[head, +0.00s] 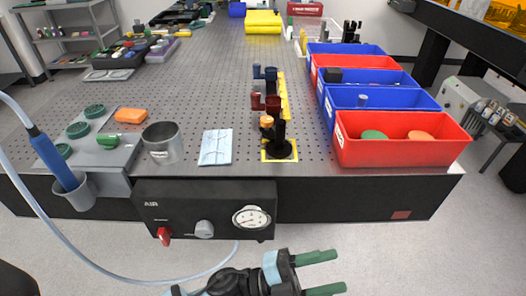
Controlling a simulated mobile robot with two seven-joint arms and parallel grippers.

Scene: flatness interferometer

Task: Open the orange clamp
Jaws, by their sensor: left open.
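The orange clamp (266,122) is a small orange-topped piece at the near end of a row on the table. It is beside a black upright post (280,132) on a round black base inside a yellow-marked square. Behind it in the row are a dark red clamp (265,102) and a dark blue clamp (265,73). Whether the orange clamp is open or shut is too small to tell. My left gripper (328,271), with green fingers, is open and empty, low in front of the table and well apart from the clamp. My right gripper is out of view.
Red and blue bins (400,152) line the right side of the row. A black air panel (205,208) with a gauge fronts the table. A pale hose (75,240) curves below.

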